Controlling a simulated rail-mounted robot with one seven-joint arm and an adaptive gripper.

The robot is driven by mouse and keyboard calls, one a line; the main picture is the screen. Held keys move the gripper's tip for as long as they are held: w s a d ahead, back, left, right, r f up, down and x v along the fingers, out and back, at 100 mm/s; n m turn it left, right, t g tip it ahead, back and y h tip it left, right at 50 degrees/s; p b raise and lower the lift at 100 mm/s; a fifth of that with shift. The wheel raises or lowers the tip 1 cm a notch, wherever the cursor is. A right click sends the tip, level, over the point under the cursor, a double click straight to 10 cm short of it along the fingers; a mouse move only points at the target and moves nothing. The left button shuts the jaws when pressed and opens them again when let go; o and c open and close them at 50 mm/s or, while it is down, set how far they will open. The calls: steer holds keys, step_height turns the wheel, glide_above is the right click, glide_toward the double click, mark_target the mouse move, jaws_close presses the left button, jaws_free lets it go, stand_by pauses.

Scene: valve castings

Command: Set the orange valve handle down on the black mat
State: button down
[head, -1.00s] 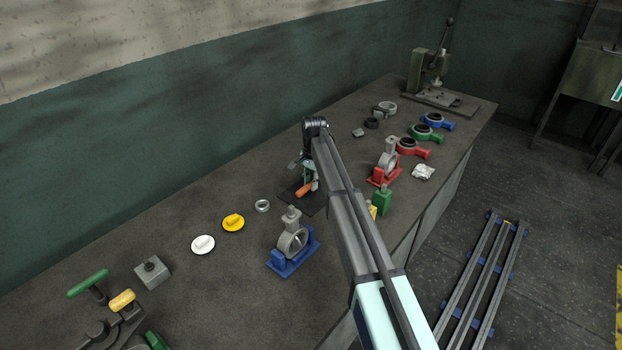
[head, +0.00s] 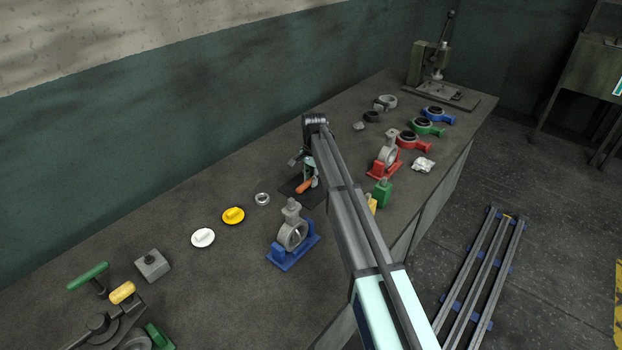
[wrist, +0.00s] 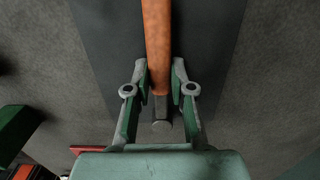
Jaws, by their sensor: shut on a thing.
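The orange valve handle (head: 305,186) is a bar with a dark metal stub at its near end. It shows in the wrist view (wrist: 157,45) between the green-padded fingers of my gripper (wrist: 161,85). My gripper (head: 309,179) is shut on the handle near the stub end. The black mat (head: 314,201) lies flat on the bench below the handle; its dark surface also fills the middle of the wrist view (wrist: 210,45). The handle lies over the mat; I cannot tell whether it touches it. My arm hides part of the mat's right side.
A blue stand (head: 292,256) with a grey valve body is in front of the mat. A metal ring (head: 262,199), a yellow disc (head: 233,216) and a white disc (head: 203,238) lie to the left. A red stand (head: 383,167) and a green block (head: 381,193) are to the right.

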steer(key=c, duration=0.9)
jaws_free()
steer(key=r, duration=1.2)
steer(key=shift+w+d, duration=0.2)
steer(key=shift+w, duration=0.1)
